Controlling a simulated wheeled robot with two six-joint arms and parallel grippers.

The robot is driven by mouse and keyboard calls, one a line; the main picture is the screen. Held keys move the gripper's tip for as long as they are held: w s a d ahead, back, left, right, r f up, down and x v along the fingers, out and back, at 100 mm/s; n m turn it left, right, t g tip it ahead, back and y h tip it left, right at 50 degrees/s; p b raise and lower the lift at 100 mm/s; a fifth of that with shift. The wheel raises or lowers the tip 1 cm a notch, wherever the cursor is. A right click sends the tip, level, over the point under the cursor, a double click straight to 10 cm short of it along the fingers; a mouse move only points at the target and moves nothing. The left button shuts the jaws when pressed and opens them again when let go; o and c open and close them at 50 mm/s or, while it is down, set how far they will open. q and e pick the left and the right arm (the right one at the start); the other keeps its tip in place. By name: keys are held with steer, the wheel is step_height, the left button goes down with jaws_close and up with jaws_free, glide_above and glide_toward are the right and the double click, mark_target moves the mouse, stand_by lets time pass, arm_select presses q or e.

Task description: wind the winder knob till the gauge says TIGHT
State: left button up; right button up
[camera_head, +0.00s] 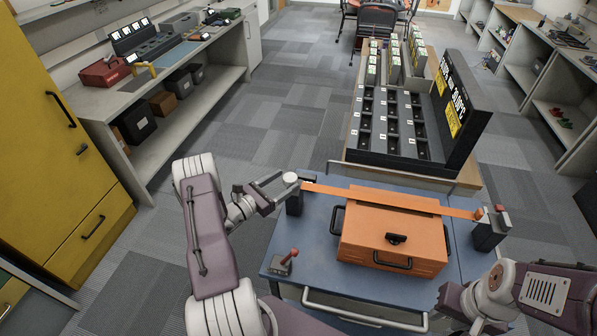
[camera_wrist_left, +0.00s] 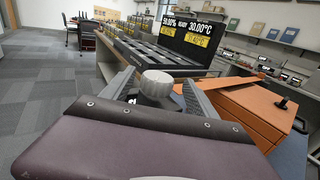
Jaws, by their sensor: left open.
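The pale winder knob (camera_head: 290,178) sits on top of a dark post (camera_head: 295,202) at the left end of the blue bench. An orange strap (camera_head: 345,192) runs from this post over an orange case (camera_head: 393,238) to a second dark post (camera_head: 490,232) on the right. My left gripper (camera_head: 278,187) is open at the knob. In the left wrist view the ribbed knob (camera_wrist_left: 157,83) shows between the two spread fingers; I cannot tell whether they touch it. I can make out no gauge reading. My right arm shows at the lower right; its gripper is out of view.
A small box with a red lever (camera_head: 283,262) lies on the bench's front left (camera_head: 315,265). Behind the bench stands a black slotted rack (camera_head: 400,125) with a tall sign panel. A yellow cabinet and shelves line the left; the floor between is clear.

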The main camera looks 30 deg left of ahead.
mark_target(295, 174)
arm_select(q)
steer(key=p+x, duration=0.1)
steer(key=x, duration=0.5)
steer(key=shift+a+f, duration=0.1)
steer(key=shift+a, duration=0.1)
steer(key=shift+w+d, duration=0.1)
steer(key=shift+w, duration=0.1)
steer(key=shift+s, duration=0.1)
steer(key=shift+c, duration=0.9)
steer(key=c, duration=1.2)
steer(key=shift+f+m+h+b, duration=0.15)
steer(key=shift+m+h+b, duration=0.2)
steer(key=shift+b, duration=0.3)
steer(key=m+g+h+b, duration=0.2)
steer(key=b, duration=0.2)
steer(key=d+m+g+h+b, duration=0.1)
steer(key=m+g+h+b, duration=0.1)
steer(key=b, duration=0.3)
steer(key=s+m+g+h+b, duration=0.1)
steer(key=m+g+h+b, duration=0.2)
steer(key=h+b, duration=0.1)
steer(key=shift+d+f+b, duration=0.2)
steer(key=shift+b, duration=0.25)
steer(key=shift+s+d+r+m+g+h+b, duration=0.15)
steer(key=shift+m+g+h+b, duration=0.25)
steer(key=shift+g+b, duration=0.2)
steer(key=shift+s+a+r+m+g+h+b, duration=0.1)
steer(key=shift+r+m+g+h+b, duration=0.2)
steer(key=shift+g+b, duration=0.25)
